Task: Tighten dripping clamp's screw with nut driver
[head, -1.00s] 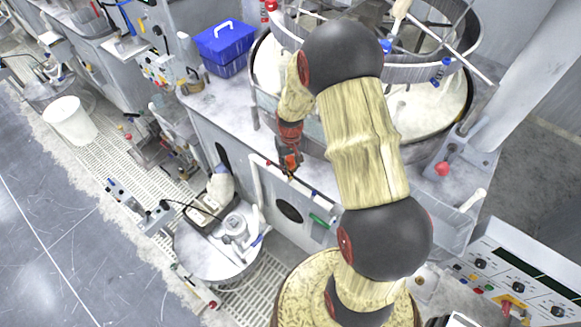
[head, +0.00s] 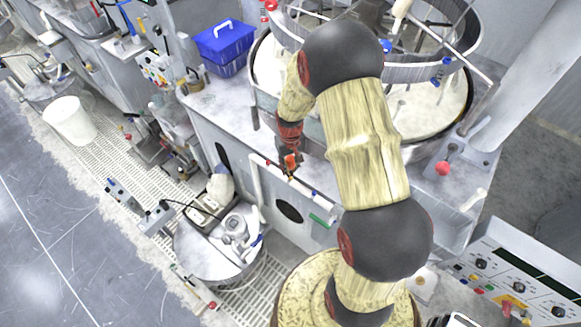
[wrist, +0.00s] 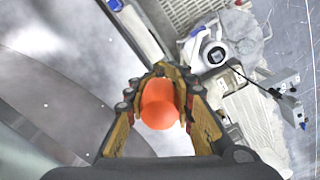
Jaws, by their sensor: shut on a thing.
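My gripper (head: 289,158) hangs over the white pipe (head: 304,190) on the front of the grey machine cabinet. In the wrist view my gripper (wrist: 165,73) is shut on an orange rounded handle (wrist: 158,103), which I take to be the nut driver. The orange also shows in the head view (head: 290,164). The handle is seen end-on, so its shaft and tip are hidden. Small coloured parts sit along the pipe, one red (head: 268,162) and one blue (head: 313,194). I cannot tell which clamp drips, nor whether the driver touches a screw.
A blue bin (head: 224,42) stands on the cabinet top, left of the large round polishing machine (head: 430,108). Below the pipe is a round grey drum (head: 205,258) with white equipment on its lid. A white bucket (head: 70,121) stands farther left. Open floor lies at the left.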

